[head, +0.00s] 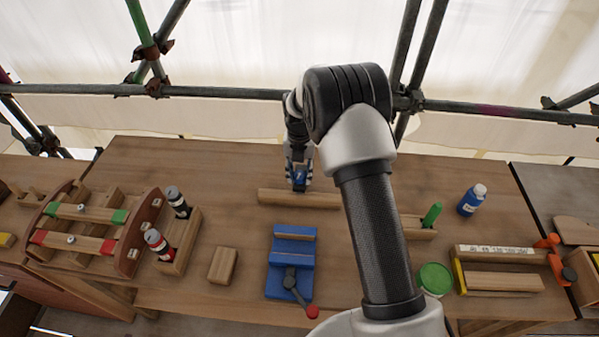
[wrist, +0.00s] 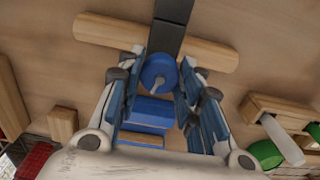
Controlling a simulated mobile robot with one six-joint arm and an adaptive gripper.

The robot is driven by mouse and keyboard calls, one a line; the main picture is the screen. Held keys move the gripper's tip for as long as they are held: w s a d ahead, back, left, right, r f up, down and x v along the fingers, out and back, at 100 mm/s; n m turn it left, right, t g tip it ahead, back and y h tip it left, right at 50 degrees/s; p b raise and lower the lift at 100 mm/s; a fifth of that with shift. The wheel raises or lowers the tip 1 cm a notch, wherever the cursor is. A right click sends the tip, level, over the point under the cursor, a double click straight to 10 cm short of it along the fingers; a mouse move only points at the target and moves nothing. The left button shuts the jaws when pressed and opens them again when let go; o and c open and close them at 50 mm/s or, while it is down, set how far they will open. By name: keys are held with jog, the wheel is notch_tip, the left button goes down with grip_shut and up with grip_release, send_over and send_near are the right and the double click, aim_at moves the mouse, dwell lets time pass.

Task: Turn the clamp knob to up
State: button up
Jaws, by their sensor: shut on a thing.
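The clamp knob (wrist: 158,72) is a round blue knob with a short grey pointer aimed toward the bottom of the wrist view. It sits by a dark bar (wrist: 172,32) that crosses a wooden beam (wrist: 105,31). My gripper (wrist: 162,65) is shut on the knob, a finger on either side. In the head view my gripper (head: 299,183) points down at the beam (head: 329,199), behind the blue vise. My fingers largely hide the knob there.
The blue vise (head: 293,249) with a red-tipped handle stands in front of the beam. A wooden block (head: 222,265) and bottle rack (head: 178,249) are to its left. A green-lidded jar (head: 434,279), blue bottle (head: 472,199) and orange clamp (head: 556,262) are to the right.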

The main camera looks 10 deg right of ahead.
aim_at(299, 174)
jog(key=shift+n, duration=0.6)
jog(key=o, duration=1.1)
jog(key=shift+c, duration=0.2)
jog(key=shift+r, duration=0.1)
notch_tip(299, 174, up, 12)
